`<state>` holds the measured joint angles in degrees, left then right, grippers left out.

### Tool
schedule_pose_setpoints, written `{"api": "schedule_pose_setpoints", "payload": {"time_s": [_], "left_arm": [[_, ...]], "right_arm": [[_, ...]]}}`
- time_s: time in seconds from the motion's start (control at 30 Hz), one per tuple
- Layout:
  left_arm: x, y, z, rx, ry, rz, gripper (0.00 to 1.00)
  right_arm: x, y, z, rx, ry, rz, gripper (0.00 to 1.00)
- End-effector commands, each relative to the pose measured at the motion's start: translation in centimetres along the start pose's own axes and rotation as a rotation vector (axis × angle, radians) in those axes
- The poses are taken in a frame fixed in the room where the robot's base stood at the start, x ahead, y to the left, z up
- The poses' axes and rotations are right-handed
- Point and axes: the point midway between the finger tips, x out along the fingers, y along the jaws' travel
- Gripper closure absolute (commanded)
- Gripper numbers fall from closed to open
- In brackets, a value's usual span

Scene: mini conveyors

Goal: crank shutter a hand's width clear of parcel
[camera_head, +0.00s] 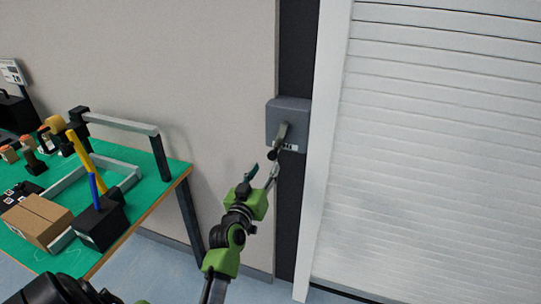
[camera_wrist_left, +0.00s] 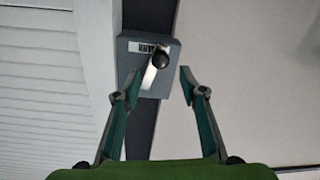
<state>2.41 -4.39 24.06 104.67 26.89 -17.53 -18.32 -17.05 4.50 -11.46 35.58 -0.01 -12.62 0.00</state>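The shutter (camera_head: 440,130) is a white slatted panel filling the right side of the head view; a dark line runs along its bottom by the floor. The grey crank box (camera_head: 287,108) is on the dark strip left of the shutter frame. Its crank (camera_head: 280,138) hangs down and left, ending in a dark knob (camera_wrist_left: 160,60). My left gripper (camera_head: 263,171) is open and empty, just below the knob; in the wrist view the knob appears between its spread fingers, apparently beyond the tips. No parcel shows at the shutter. My right gripper is not in view.
A green-topped table (camera_head: 178,170) stands at the left, holding a cardboard box (camera_head: 38,218), a black block with a blue stick (camera_head: 100,222), a yellow-handled tool and several small items. Its corner and leg are left of my left arm. Bare wall lies between table and crank.

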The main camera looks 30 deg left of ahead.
Motion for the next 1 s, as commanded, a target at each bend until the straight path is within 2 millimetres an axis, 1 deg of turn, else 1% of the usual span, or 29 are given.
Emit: {"api": "schedule_pose_setpoints", "payload": {"time_s": [0.03,0.2,0.3,0.4,0.6,0.87,0.9,0.97,1.0], "left_arm": [[1.2,0.0,-0.2,0.0,0.001,0.0,0.62],[4.4,0.0,-0.1,0.0,0.0,0.0,0.62],[5.9,0.0,-0.1,0.0,-0.001,0.0,0.62],[6.9,0.0,0.0,0.0,0.0,0.0,0.62],[7.8,0.0,0.1,0.0,-0.001,0.0,0.62],[7.9,0.0,0.1,0.0,-0.001,0.0,0.62],[7.9,0.0,0.1,0.001,-0.001,0.0,0.72],[7.9,0.0,0.1,0.0,-0.001,0.0,0.88],[7.9,0.0,0.1,0.0,-0.001,0.0,0.98]], "right_arm": [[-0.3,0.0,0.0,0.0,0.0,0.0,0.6],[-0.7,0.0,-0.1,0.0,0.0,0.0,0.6],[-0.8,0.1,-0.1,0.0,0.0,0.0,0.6],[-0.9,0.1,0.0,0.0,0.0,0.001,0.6],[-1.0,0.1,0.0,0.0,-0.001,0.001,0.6],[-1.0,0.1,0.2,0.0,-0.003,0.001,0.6],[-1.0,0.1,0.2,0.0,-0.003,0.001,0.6],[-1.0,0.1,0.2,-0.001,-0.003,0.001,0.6],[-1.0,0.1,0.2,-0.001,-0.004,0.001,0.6]]}}
